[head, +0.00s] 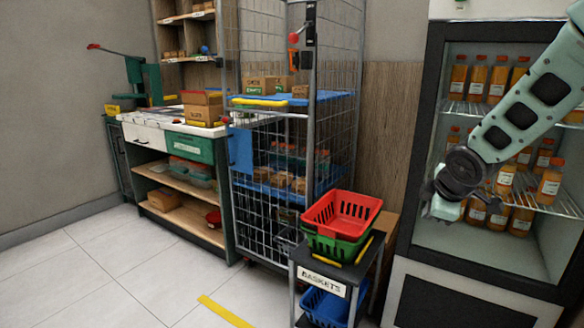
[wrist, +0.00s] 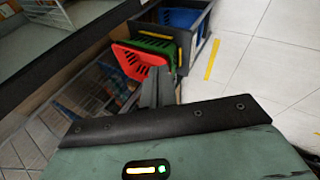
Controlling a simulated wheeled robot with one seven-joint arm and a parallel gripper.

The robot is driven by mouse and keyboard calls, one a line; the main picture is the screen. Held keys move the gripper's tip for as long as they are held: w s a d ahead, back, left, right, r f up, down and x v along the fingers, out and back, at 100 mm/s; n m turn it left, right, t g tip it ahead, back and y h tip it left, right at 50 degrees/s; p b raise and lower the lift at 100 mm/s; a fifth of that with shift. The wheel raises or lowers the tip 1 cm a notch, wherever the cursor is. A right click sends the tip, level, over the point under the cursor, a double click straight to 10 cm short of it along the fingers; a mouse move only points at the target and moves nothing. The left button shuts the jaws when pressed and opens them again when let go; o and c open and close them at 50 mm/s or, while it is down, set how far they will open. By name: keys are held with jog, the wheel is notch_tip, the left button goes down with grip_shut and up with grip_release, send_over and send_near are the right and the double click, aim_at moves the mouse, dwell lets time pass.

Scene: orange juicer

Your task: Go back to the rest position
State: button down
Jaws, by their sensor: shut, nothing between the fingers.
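My gripper (head: 436,194) hangs at the end of my arm on the right of the head view, in front of the open fridge (head: 431,240). It holds nothing. In the wrist view my gripper's dark fingers (wrist: 156,84) are together, pointing toward the stacked baskets. Orange juice bottles (head: 497,80) stand on the fridge shelves, partly hidden behind my arm.
A red basket (head: 341,213) sits on a green basket (head: 336,247) on a small stand (head: 352,270), left of the fridge. A blue basket (head: 325,304) is below. A wire cage (head: 262,205) and a workbench (head: 160,140) stand further left. The floor at front left is clear.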

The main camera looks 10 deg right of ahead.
jog(key=s+a+f+m+g+y, duration=0.1)
jog(key=s+a+m+g+y, duration=0.15)
jog(key=s+a, duration=1.15)
jog(key=s+a+f+m+g, duration=0.1)
jog(key=s+a+g, duration=0.1)
jog(key=s+a, duration=0.45)
jog(key=s+a+m+g, duration=0.1)
jog(key=s+a+g, duration=0.15)
jog(key=s, duration=0.75)
notch_tip(320, 180, up, 13)
jog(key=s+p, duration=0.1)
jog(key=p, duration=1.2)
jog(key=shift+s+f, duration=0.15)
jog(key=shift+s, duration=0.15)
jog(key=shift+a+h, duration=0.1)
jog(key=shift+h, duration=0.15)
